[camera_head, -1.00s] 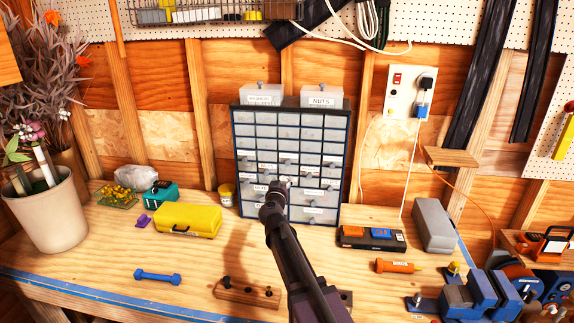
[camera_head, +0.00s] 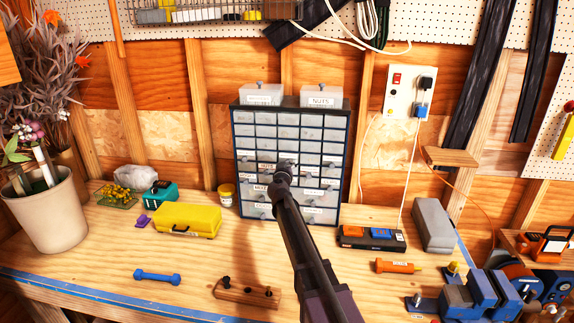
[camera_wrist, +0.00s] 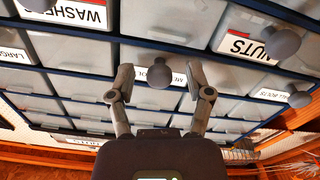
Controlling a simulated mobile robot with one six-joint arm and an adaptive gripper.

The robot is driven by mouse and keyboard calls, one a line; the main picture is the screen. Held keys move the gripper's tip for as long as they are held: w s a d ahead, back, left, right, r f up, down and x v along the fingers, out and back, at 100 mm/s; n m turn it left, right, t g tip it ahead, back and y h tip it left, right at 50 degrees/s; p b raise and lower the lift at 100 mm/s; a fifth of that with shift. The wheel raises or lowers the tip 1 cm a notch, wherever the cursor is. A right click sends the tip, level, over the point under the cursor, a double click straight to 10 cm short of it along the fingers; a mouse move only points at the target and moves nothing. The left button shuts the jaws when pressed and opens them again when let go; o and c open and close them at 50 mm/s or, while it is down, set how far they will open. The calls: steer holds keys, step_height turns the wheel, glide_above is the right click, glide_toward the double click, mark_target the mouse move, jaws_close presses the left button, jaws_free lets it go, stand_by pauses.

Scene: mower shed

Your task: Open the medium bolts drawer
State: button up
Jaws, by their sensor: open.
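A blue-framed cabinet of small grey drawers (camera_head: 237,150) stands at the back of the bench, with no drawer visibly pulled out. In the wrist view, the drawer label starting "ME" (camera_wrist: 180,78) is partly hidden by its round grey knob (camera_wrist: 153,98). My gripper (camera_wrist: 159,72) is open, with one finger on each side of this knob and visible gaps between them. In the head view my gripper (camera_head: 284,165) is in front of the cabinet's middle and hides the drawer behind it.
Neighbouring drawers carry knobs and labels reading "NUTS" (camera_wrist: 248,46) and "WASH..." (camera_wrist: 75,12). A yellow case (camera_head: 187,221) stands left of the cabinet; a black tray (camera_head: 371,240) and grey block (camera_head: 433,224) are right. Two lidded containers (camera_head: 262,95) sit on top.

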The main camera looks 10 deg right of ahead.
steer(key=shift+w+d, duration=0.15)
steer(key=shift+w, duration=0.15)
jaws_close()
steer(key=v, duration=1.1)
steer(key=shift+s, duration=0.2)
jaws_free()
steer(key=shift+w, duration=0.1)
steer(key=v, duration=1.2)
steer(key=shift+r, duration=0.1)
